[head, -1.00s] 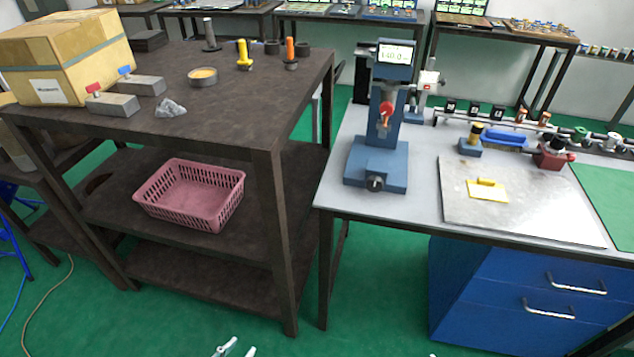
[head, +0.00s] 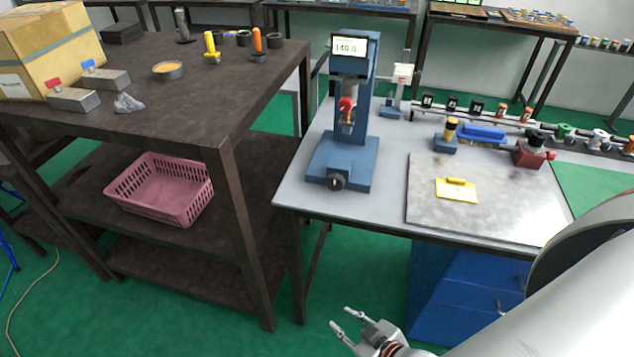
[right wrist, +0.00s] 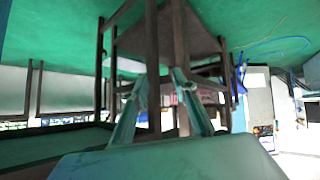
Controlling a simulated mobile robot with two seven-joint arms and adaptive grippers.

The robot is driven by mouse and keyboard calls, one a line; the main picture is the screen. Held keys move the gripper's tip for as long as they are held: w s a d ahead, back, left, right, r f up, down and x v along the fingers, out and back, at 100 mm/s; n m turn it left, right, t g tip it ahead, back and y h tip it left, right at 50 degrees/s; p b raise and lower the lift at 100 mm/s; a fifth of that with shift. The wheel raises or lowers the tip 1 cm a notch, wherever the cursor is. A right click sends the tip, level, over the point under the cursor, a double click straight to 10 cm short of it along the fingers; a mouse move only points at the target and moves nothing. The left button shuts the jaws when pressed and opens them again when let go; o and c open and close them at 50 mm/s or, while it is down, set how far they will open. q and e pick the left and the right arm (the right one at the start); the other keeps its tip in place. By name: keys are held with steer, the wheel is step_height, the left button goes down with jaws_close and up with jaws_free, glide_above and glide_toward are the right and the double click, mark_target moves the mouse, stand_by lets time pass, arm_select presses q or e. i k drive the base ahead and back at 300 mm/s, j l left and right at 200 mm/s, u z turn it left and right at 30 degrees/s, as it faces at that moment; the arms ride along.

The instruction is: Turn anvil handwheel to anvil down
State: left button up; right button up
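A blue bench tester (head: 353,110) with a lit display reading about 140.0 stands on the grey workbench. A dark round handwheel (head: 337,181) sits low on the front of its base. A red part (head: 346,103) and a metal tip hang under its head. My right gripper (head: 340,316) is open and empty, low in front of the bench and well below the tester, apart from it. Its two spread fingers (right wrist: 160,82) also show in the right wrist view, with nothing between them. My left gripper is not in view.
A dark shelf table (head: 222,110) with a pink basket (head: 160,188) on its lower shelf stands left of the bench (head: 385,215). Blue drawers (head: 450,295) are under the bench.

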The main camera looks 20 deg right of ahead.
mark_target(335, 181)
steer(key=k+l+u, duration=0.2)
steer(key=l, duration=0.25)
steer(key=l+u, duration=0.2)
steer(key=l, duration=0.3)
steer(key=k+l, duration=0.1)
steer(key=l, duration=0.45)
steer(key=k, duration=0.05)
